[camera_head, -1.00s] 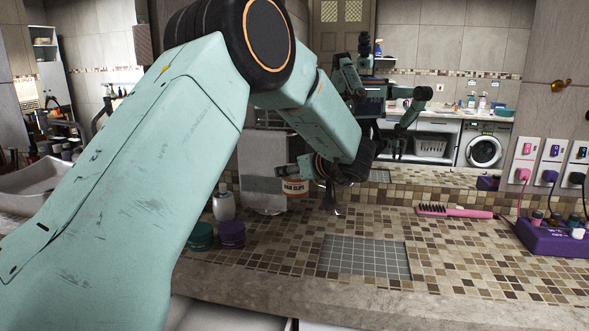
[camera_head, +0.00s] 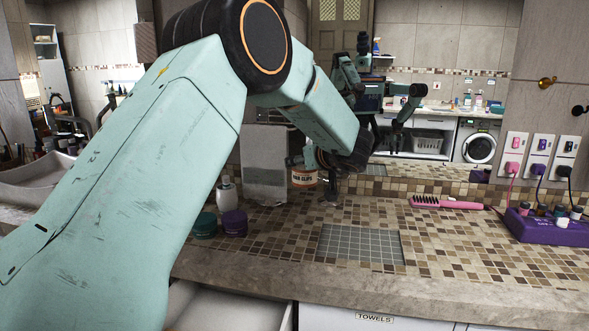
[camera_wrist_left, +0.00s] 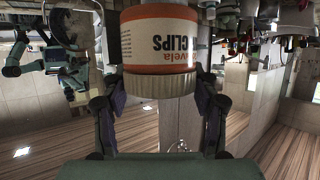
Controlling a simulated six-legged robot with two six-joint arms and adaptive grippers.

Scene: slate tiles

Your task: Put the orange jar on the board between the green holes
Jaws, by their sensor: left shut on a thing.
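The orange jar (camera_head: 304,179), with a pale label band reading "clips", is at my left gripper (camera_head: 310,165) over the back of the counter. In the wrist view the jar (camera_wrist_left: 158,45) sits between the two fingers of the left gripper (camera_wrist_left: 160,88), which is shut on it, and its ribbed lid faces the palm. In the head view part of the jar is behind my gripper. A grey gridded square (camera_head: 360,245) lies in the counter, bare, in front and to the right of the jar. I see no green holes. My right gripper is not in view.
A green jar (camera_head: 205,226), a purple jar (camera_head: 234,223) and a white bottle (camera_head: 226,195) stand left of the square. A pink brush (camera_head: 447,203) and a purple box (camera_head: 550,226) lie to the right. A mirror is behind. A drawer (camera_head: 235,305) is open below.

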